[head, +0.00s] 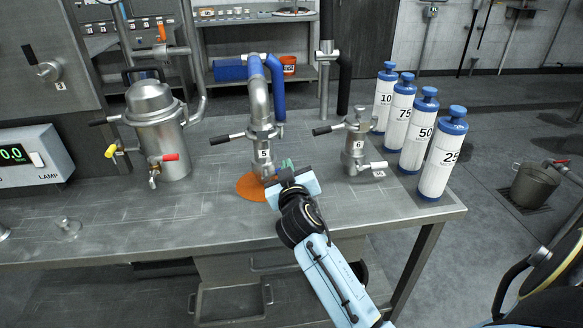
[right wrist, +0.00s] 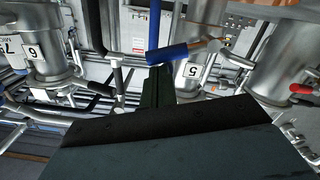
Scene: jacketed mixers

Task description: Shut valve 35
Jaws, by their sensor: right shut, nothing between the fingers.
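No label reading 35 is legible. The metal fitting marked 5 (head: 262,142) stands mid-bench, with a black-tipped lever (head: 224,139) pointing left. In the right wrist view a blue-gripped lever (right wrist: 180,52) on a copper-coloured stem is close to the fitting marked 5 (right wrist: 192,70). My right gripper (head: 286,172) is shut and empty, low beside that fitting; its dark fingers (right wrist: 157,88) come up close to the blue grip. I cannot tell whether they touch. My right gripper hides part of the fitting's base. My left gripper is out of view.
Several numbered blue-capped bottles (head: 442,155) line the bench's right edge. A jacketed vessel (head: 157,125) with yellow and red levers stands left. An orange patch (head: 250,187) lies below fitting 5.

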